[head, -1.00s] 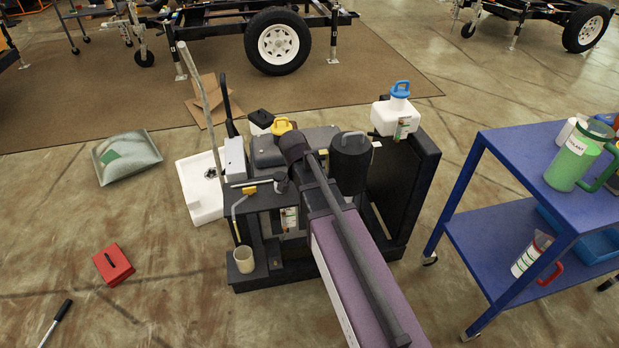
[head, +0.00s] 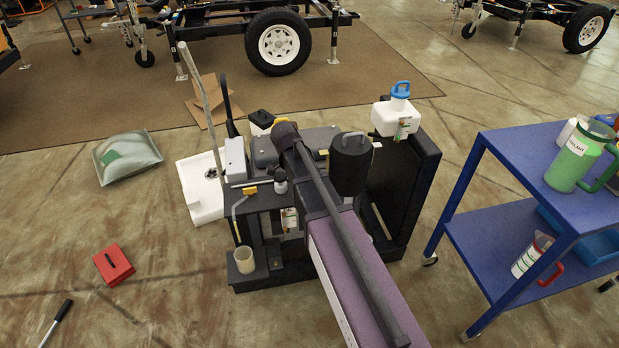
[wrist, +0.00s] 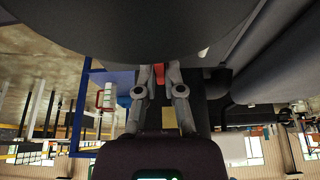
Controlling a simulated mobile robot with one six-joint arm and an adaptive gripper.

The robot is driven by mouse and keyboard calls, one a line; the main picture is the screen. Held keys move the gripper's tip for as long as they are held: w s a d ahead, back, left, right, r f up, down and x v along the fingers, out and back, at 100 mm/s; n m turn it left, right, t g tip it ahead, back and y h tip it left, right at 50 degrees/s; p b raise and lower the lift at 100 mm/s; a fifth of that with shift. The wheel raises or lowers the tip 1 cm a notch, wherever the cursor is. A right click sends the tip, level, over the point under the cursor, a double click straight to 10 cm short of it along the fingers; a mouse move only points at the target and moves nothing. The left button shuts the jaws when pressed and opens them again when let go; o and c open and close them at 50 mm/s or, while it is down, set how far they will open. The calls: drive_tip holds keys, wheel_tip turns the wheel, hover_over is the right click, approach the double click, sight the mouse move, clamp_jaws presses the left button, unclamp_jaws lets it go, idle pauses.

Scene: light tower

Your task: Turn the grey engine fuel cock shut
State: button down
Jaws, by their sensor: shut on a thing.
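The grey engine (head: 262,150) sits on the black stand, largely behind my arm in the head view. My gripper is hidden there behind its own dark wrist, at the engine's far side. In the wrist view my gripper (wrist: 160,76) has its two fingers close together, shut on a small red piece (wrist: 158,73). The piece appears to be the fuel cock's lever, but its body is hidden by the large dark shape filling the top of that view. I cannot tell which way the lever points.
A dark canister (head: 350,165) stands right of my arm, and a white jug with a blue cap (head: 397,115) is behind it. A pale upright rod (head: 203,100) rises at left. A beige cup (head: 244,260) stands in front. A blue cart (head: 545,155) is at right.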

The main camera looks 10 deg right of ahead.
idle(0.3)
drive_tip(key=c, duration=0.8)
unclamp_jaws()
drive_tip(key=shift+o, duration=0.2)
